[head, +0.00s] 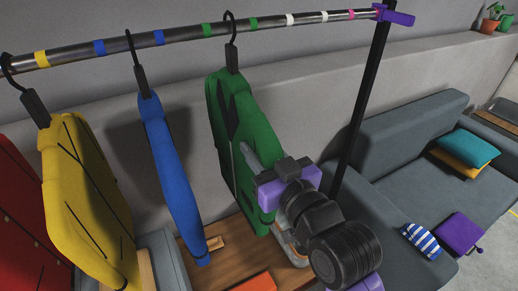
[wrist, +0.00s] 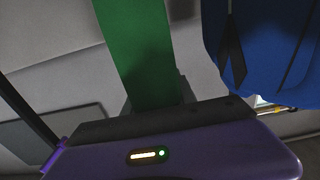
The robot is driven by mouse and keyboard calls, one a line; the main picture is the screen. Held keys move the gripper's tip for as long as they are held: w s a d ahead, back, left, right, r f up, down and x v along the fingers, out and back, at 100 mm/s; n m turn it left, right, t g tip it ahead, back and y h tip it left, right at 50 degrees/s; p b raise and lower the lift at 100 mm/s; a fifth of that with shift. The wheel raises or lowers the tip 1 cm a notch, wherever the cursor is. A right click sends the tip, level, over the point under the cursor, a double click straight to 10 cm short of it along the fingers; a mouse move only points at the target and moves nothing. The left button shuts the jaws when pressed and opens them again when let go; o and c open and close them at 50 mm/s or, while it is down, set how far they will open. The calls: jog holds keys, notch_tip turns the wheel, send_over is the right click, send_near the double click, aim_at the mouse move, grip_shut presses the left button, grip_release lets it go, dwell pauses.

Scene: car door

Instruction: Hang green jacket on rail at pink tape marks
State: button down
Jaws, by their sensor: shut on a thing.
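The green jacket (head: 250,125) hangs upright from a black hanger (head: 232,45), whose hook is at the rail (head: 180,35) between two green tape marks. I cannot tell whether the hook bears on the rail. A pink tape mark (head: 349,14) is near the rail's right end, past two white marks. My gripper (head: 262,180) is at the jacket's lower right edge and is shut on it; my wrist hides part of the lower jacket. The wrist view shows a green strip of the jacket (wrist: 138,45) running up from my gripper (wrist: 155,100).
A blue jacket (head: 172,165) hangs just left, with yellow (head: 80,190) and red (head: 18,200) ones further left. A purple bracket (head: 396,17) and dark post (head: 362,100) end the rail. Between the green jacket and post the rail is clear. A grey sofa (head: 400,140) stands right.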

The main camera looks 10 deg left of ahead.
jog(key=shift+f+b, duration=0.35)
jog(key=c, duration=1.1)
grip_release()
jog(key=shift+o, duration=0.9)
jog(key=shift+f, duration=0.15)
